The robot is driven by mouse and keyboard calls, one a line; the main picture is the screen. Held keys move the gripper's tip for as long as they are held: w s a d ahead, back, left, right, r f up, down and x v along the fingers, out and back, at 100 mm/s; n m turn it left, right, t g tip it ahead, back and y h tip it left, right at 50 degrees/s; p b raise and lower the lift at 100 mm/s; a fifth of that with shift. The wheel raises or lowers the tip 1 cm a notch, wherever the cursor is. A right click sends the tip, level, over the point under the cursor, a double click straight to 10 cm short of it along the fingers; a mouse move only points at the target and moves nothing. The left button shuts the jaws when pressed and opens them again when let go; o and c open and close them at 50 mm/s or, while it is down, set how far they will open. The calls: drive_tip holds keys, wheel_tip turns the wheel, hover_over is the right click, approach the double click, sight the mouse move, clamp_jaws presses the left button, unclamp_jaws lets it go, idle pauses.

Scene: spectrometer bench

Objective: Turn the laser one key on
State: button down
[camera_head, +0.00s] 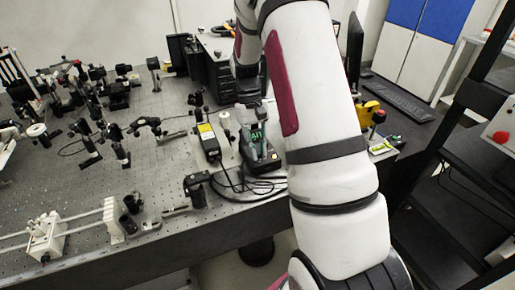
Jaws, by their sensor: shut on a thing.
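My white arm crosses the middle of the view. Its dark gripper (262,150) points down at a small black laser control unit (267,165) near the front edge of the bench. My gripper is shut at the unit, on what appears to be the laser one key. The key itself is hidden behind the fingers or too small to make out, so I cannot tell its angle. A small orange light shows on the unit's right side. A box with a yellow top (207,133) stands just left of my gripper.
The perforated optical table (150,205) carries many mounts and posts to the left. Black cables (235,185) loop in front of the unit. A black rack stands far right.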

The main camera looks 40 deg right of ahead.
drive_tip(key=c, duration=1.5)
unclamp_jaws()
drive_tip(key=v, duration=1.2)
drive_tip(key=shift+d, duration=0.1)
drive_tip(key=s+a+r+n+t, duration=0.15)
drive_tip(key=s+a+r, duration=0.25)
drive_tip(key=a+r, duration=0.4)
drive_tip(key=s+a+r+t, duration=0.1)
drive_tip(key=s+a+t, duration=0.1)
drive_tip(key=s, duration=0.4)
drive_tip(key=s+a+r+n+t, duration=0.1)
drive_tip(key=s+a+t, duration=0.2)
drive_tip(key=s+a, duration=0.2)
drive_tip(key=s+a+r+n+t+h, duration=0.1)
drive_tip(key=s+a+t, duration=0.2)
drive_tip(key=s, duration=0.4)
drive_tip(key=shift+s+a+r, duration=0.15)
drive_tip(key=shift+a, duration=0.25)
drive_tip(key=shift+s+a+r, duration=0.2)
drive_tip(key=shift+a, duration=0.15)
